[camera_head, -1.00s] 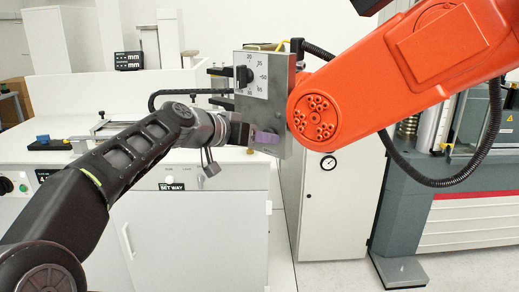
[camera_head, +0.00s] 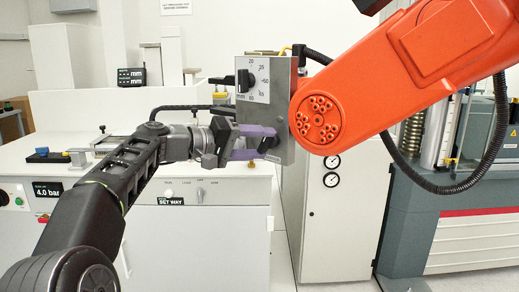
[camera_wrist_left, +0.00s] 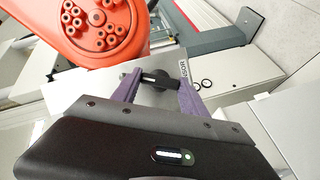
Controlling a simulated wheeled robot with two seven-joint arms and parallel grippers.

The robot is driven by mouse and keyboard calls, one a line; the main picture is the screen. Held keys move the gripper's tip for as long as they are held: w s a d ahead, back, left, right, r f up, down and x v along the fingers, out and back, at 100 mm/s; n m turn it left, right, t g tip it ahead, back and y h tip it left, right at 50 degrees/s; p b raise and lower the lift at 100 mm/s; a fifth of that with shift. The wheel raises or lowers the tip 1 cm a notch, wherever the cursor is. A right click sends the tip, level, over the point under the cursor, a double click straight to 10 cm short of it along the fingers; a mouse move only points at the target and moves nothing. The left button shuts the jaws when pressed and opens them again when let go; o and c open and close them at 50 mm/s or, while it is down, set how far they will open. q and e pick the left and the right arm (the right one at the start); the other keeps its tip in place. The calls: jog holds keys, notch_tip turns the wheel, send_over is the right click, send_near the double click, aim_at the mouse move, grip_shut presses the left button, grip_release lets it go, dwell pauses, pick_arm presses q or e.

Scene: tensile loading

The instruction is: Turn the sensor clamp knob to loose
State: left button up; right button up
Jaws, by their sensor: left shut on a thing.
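The grey sensor box (camera_head: 283,100) carries a white dial plate with a large black knob (camera_head: 243,80) near its top. A smaller black knob (camera_head: 268,143) is low on the same face. My left gripper (camera_head: 262,142) comes from the left and its purple fingers are at this lower knob. In the left wrist view, the left gripper (camera_wrist_left: 157,84) has one finger at each end of the dark knob bar (camera_wrist_left: 155,79), beside partly hidden lettering ending in "SOR". It is shut on the bar. My right gripper is not in view.
A large orange arm (camera_head: 400,85) meets the box from the right, with a black hose below. A white bench (camera_head: 215,215) with a small panel lies under my left arm. A white cabinet (camera_head: 335,225) with gauges and a grey testing machine (camera_head: 415,220) stand to the right.

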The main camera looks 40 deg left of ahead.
pick_arm(q)
jog(key=shift+f+n+t+h+b, duration=0.15)
jog(key=shift+n+t+h+b, duration=0.25)
jog(key=shift+n, duration=0.7)
jog(key=o, duration=1.4)
jog(key=shift+b+v, duration=0.45)
jog(key=shift+v, duration=3.5)
jog(key=shift+a, duration=0.1)
